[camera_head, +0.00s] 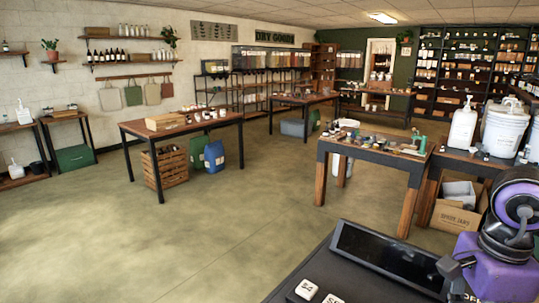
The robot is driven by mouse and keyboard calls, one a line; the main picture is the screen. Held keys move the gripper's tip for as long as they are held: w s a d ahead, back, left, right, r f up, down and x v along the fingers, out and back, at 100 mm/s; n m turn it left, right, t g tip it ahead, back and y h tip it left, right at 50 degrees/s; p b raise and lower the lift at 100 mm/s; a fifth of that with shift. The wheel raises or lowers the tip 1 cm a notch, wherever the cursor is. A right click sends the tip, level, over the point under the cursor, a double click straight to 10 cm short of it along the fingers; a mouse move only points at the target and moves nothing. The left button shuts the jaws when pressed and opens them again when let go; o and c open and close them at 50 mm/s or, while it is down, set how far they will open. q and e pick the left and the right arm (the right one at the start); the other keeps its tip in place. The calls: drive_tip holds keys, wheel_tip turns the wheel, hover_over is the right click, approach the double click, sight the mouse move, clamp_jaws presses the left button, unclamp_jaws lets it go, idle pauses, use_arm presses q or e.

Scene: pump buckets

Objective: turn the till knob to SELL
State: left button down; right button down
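The black till (335,280) is at the bottom edge, right of the middle, and is cut off by the frame. Its long dark screen (388,259) is tilted up along the far side. Two white key-like labels show at its near edge; one (306,289) is nearer the left, and the other (333,299) is cut off, with only the start of its lettering showing. I cannot make out the knob. My purple and black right arm is at the lower right, beside the till's right end; its fingertips are not visible. My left gripper is not visible.
Beyond the till stands a dark table (372,148) with small goods on it. A right-hand counter holds a white pump jug (463,128) and a white bucket (503,132), with a cardboard box (456,217) below. The floor to the left is clear.

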drive_tip(key=shift+f, duration=0.5)
drive_tip(key=shift+s, duration=0.1)
